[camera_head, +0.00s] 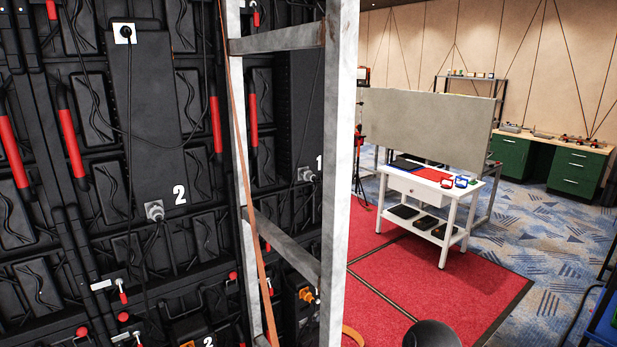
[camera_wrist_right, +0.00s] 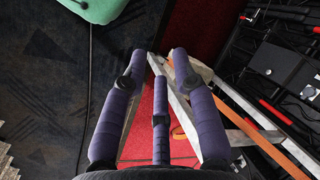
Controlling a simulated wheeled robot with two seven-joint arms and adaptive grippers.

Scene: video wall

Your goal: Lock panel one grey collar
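The grey collar of panel one (camera_head: 306,174) sits on a cable plug beside a white "1" on the black video wall. It shows through the metal frame and is small, so I cannot tell whether it is locked. A similar grey collar (camera_head: 154,210) sits beside a white "2" on the nearer panel. My right gripper (camera_wrist_right: 158,58) shows purple padded fingers, spread apart with nothing between them. It points down over the red mat and the frame, apart from the wall. My left gripper is in neither view.
A metal upright (camera_head: 340,170) with cross bars stands in front of panel one. An orange strap (camera_head: 247,190) hangs along it. A white table (camera_head: 432,187) with small items stands on the right. The red mat (camera_head: 440,280) has clear room.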

